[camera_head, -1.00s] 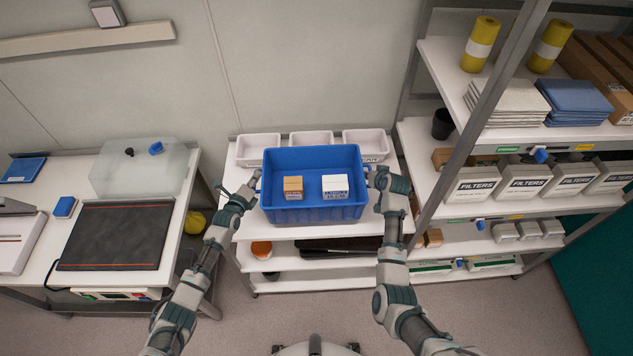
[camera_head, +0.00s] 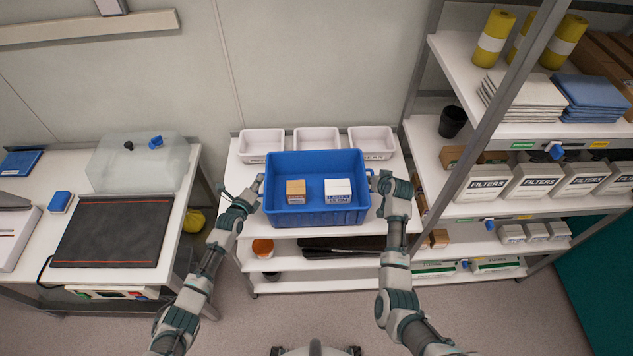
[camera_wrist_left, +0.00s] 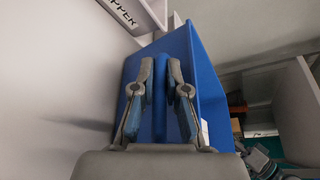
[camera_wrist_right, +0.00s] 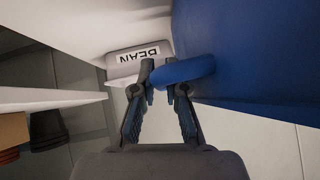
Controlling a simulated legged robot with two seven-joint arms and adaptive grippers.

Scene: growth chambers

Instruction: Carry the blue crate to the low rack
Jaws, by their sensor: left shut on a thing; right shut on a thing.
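The blue crate (camera_head: 316,217) is at the low rack (camera_head: 240,178), over the front of its white top shelf, in front of several white bins. Inside the crate are a brown box (camera_head: 296,191) and a white box (camera_head: 338,190). My left gripper (camera_head: 259,184) is shut on the crate's left side; the left wrist view shows its fingers (camera_wrist_left: 160,85) on both sides of a blue handle. My right gripper (camera_head: 372,180) is shut on the right handle, also seen in the right wrist view (camera_wrist_right: 168,85). Whether the crate's underside touches the shelf is hidden.
White bins (camera_head: 317,138) stand along the rack's back edge. A tall shelf unit (camera_head: 480,130) with filter boxes is close on the right. A bench (camera_head: 30,240) with a dark mat (camera_head: 112,235) stands on the left, past a gap.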

